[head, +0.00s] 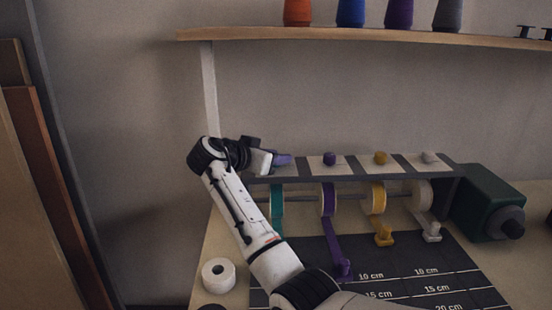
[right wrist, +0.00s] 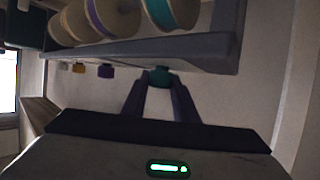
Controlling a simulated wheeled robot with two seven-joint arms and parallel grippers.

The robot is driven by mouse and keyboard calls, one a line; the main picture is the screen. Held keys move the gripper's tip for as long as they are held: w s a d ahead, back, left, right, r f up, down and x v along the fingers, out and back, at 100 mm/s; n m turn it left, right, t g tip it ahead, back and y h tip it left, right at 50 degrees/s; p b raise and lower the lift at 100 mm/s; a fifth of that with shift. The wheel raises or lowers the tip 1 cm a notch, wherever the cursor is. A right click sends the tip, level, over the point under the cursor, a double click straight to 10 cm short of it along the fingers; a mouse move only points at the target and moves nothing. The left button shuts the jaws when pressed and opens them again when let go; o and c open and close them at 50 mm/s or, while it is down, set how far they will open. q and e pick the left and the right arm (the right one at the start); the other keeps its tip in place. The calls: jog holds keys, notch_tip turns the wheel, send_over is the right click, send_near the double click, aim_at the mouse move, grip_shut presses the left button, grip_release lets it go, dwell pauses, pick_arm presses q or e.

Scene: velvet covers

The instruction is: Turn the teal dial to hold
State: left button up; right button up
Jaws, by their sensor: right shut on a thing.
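The teal dial (right wrist: 159,76) is at the edge of the grey rail in the right wrist view, between the fingertips of my right gripper (right wrist: 160,88). The gripper is shut on it. In the head view my right gripper (head: 284,159) is at the left end of the rail and hides the dial. The dial's pointer and any "hold" mark cannot be made out. The teal ribbon spool (head: 277,207) hangs below the rail; it also shows in the right wrist view (right wrist: 172,12). My left gripper is not in view.
Purple (head: 329,158), yellow (head: 380,158) and white (head: 429,157) dials sit along the rail. A dark green motor box (head: 487,202) is at its right end. A dark measuring mat (head: 440,265) lies in front. A white tape roll (head: 218,275) stands left. A shelf (head: 340,35) with spools is above.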

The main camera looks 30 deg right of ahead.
jog(key=shift+f, duration=0.15)
jog(key=o, duration=1.1)
jog(key=shift+c, duration=0.2)
jog(key=b+v, duration=0.1)
jog(key=v, duration=0.9)
jog(key=shift+s+a, duration=0.1)
